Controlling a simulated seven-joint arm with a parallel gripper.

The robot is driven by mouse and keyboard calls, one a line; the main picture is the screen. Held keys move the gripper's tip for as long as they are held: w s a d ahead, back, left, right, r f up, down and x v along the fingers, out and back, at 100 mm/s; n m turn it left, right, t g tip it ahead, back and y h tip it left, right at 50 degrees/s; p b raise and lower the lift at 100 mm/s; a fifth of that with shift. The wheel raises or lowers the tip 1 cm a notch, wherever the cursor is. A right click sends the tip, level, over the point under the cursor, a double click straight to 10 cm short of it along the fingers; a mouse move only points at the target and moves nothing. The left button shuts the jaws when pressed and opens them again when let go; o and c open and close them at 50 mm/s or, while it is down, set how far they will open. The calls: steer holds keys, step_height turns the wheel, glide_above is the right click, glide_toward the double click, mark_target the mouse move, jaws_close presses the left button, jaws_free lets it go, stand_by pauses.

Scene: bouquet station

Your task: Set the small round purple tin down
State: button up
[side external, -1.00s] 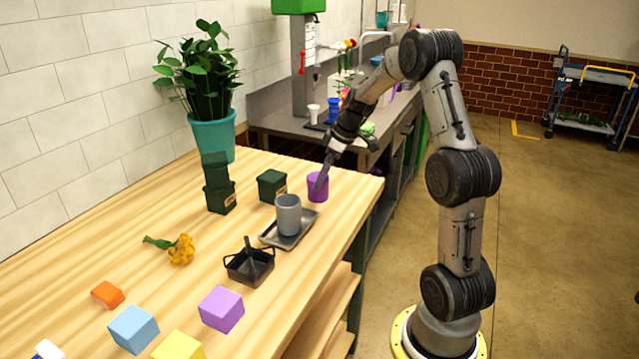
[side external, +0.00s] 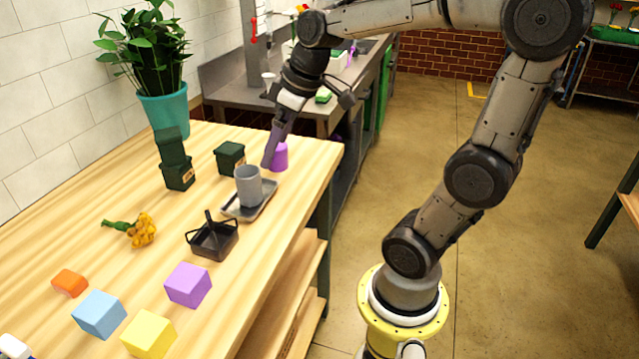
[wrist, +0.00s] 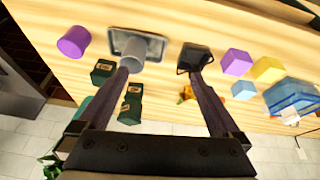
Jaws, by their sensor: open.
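The small round purple tin (side external: 280,157) stands upright on the wooden table near its far right end. In the wrist view the purple tin (wrist: 74,41) is at the upper left, outside the space between the fingers. My gripper (side external: 268,164) is low over the table, and its finger overlaps the tin's left edge in the side view. Whether it touches the tin cannot be told there. In the wrist view my gripper (wrist: 160,72) has its two fingers wide apart with nothing held between them.
A grey cup (side external: 249,187) stands on a grey tray (side external: 266,207) near the tin. A black caddy (side external: 213,241), yellow flower (side external: 143,230) and purple cube (side external: 188,286) lie nearer.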

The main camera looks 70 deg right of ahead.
steer(key=s+a+f+m+t, duration=0.1)
steer(key=s+a+f, duration=0.1)
steer(key=s+a, duration=0.6)
steer(key=s, duration=0.3)
steer(key=shift+f, duration=0.4)
steer(key=shift+s, duration=0.1)
stand_by(0.3)
